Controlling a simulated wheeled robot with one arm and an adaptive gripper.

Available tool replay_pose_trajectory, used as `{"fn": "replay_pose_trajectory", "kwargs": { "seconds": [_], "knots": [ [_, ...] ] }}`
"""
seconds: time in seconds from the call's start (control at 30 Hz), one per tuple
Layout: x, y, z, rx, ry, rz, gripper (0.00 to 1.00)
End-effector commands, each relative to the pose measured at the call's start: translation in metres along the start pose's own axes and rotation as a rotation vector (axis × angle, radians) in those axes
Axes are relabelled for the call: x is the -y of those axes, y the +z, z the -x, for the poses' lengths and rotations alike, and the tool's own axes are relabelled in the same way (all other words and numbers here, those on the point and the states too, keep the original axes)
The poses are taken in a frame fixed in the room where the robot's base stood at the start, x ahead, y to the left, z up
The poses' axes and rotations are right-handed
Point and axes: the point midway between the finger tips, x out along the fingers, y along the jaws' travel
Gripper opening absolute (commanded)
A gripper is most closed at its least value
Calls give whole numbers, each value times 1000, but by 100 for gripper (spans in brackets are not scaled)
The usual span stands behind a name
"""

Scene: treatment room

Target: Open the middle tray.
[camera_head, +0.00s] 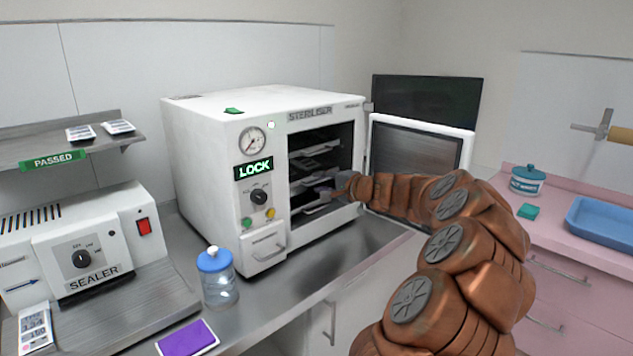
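The white steriliser (208,165) stands on the metal counter with its door (415,148) swung open to the right. Inside its dark chamber are stacked metal trays; an upper one (312,151) and a middle one (310,181) show their front edges. My gripper (328,194) is at the chamber opening, close to the front of the middle and lower trays. The gripper is small and dark here, so I cannot tell whether its fingers are apart or touch a tray. My arm comes in from the lower right and hides part of the chamber's right side.
A sealer (95,245), a blue-capped bottle (218,278) and a purple packet (187,338) are on the counter at left. A shelf (60,140) holds packets. A pink cabinet at right holds a blue tray (605,220) and a tub (527,181). The open door stands close beside my arm.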

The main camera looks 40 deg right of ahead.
Motion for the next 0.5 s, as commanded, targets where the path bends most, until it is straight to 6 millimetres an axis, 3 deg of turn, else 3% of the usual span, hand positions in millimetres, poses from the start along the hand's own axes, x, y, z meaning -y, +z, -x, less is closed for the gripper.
{"fn": "replay_pose_trajectory", "kwargs": {
  "seconds": [0.2,0.5],
  "knots": [
    [1,2,-16,2,0,2,33],
    [1,3,-19,4,0,2,33]
  ]
}}
